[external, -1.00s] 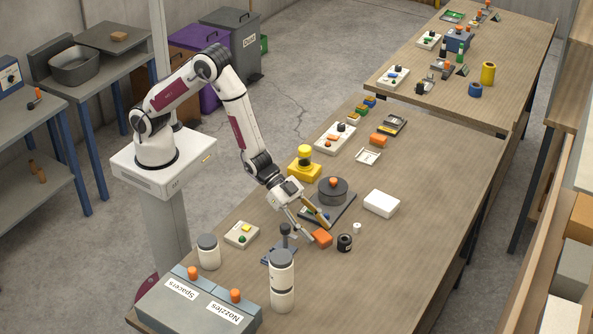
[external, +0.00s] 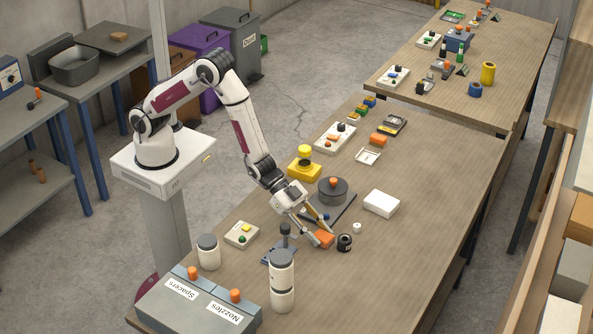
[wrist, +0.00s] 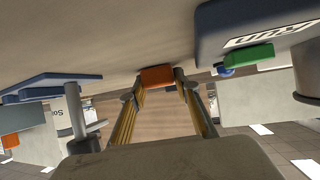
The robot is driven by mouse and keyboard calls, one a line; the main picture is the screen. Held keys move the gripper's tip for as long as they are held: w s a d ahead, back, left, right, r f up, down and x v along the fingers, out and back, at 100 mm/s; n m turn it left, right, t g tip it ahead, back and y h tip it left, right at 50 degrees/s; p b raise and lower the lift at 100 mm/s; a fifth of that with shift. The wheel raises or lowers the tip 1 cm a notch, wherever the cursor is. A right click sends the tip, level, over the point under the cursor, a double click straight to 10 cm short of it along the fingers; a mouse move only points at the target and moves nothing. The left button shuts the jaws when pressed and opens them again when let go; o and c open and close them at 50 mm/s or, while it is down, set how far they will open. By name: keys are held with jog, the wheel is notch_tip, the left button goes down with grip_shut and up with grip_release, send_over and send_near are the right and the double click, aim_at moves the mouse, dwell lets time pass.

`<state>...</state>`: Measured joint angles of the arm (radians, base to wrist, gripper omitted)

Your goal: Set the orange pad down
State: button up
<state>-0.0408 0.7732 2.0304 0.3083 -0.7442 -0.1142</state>
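The orange pad (external: 325,240) is at the tips of my gripper (external: 323,238), low over the wooden table. In the wrist view the orange pad (wrist: 157,77) lies between the two fingertips of my gripper (wrist: 159,80), which appear to touch its sides. The gripper looks shut on it. Whether the pad's underside touches the table cannot be told.
A black roll (external: 345,243) stands just right of the pad, with a small white cylinder (external: 357,228) behind it. A blue stand (external: 279,250) and a white bottle (external: 282,280) are at left front. A grey round block (external: 333,191) is behind. The table to the right is clear.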

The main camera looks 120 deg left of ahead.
aim_at(319, 232)
jog(key=shift+r, duration=0.15)
jog(key=shift+c, duration=0.5)
jog(key=shift+r, duration=4.85)
jog(key=shift+n+y, duration=0.6)
jog(key=a, duration=0.2)
jog(key=a+f, duration=0.1)
jog(key=a, duration=0.1)
jog(key=w+a+f, duration=0.1)
jog(key=a, duration=0.1)
jog(key=shift+a, duration=0.4)
jog(key=w+a+n+y, duration=0.1)
jog(key=a, duration=0.4)
jog(key=w+a+n+y, duration=0.1)
jog(key=w+a, duration=0.1)
jog(key=a, duration=0.3)
jog(key=w+a+y, duration=0.1)
jog(key=a, duration=0.5)
jog(key=shift+w+a+f+n, duration=0.1)
jog(key=shift+w+f+n, duration=0.05)
jog(key=shift+w+n, duration=0.25)
jog(key=w+a+r+n+y, duration=0.2)
jog(key=w+a, duration=0.1)
jog(key=a, duration=0.9)
jog(key=shift+a+r+g+y, duration=0.2)
jog(key=shift+a+g+y, duration=0.05)
jog(key=shift+g+y, duration=0.05)
